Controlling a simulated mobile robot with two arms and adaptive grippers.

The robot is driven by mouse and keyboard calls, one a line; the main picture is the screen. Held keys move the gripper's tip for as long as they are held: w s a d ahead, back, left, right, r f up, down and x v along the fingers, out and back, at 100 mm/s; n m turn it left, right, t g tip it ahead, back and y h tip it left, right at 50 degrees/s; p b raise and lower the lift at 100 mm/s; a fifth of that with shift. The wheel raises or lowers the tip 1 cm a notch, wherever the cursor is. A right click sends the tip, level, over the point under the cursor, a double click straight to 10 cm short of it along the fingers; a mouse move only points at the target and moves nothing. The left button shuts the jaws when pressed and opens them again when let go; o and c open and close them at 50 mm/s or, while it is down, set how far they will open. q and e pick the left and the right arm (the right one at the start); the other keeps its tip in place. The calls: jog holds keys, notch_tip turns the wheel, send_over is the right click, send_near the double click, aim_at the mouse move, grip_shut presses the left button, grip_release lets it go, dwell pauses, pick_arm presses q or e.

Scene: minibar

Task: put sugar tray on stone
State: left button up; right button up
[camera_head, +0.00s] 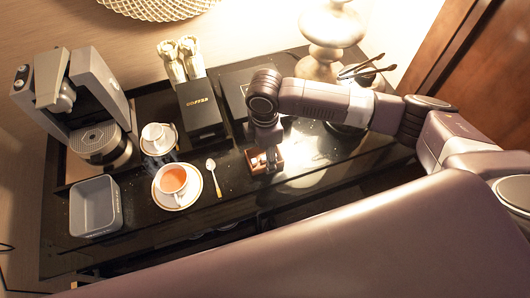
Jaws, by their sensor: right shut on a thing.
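The sugar tray (273,168) is a small brown open box with pale packets in it, near the front middle of the black counter. My right gripper (265,154) comes down on it from above and is shut on it. The gripper hides part of the tray's back and inside. I cannot tell whether the tray touches the counter or hangs just above it. A dark flat slab (232,88) lies behind, partly hidden by my right arm; I cannot tell whether it is the stone. My left gripper is not in view.
A coffee machine (92,90) stands at the back left, with a grey square bin (95,207) in front. A cup of tea on a saucer (172,180), a spoon (214,177), a white cup (155,135) and a black box (200,108) stand left of the tray. A lamp (330,30) is behind.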

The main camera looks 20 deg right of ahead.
aim_at(265, 159)
jog(key=o, duration=1.2)
jog(key=shift+f, duration=0.1)
jog(key=shift+c, duration=0.2)
notch_tip(265, 159, up, 12)
jog(key=b, duration=0.3)
jog(key=shift+r, duration=0.25)
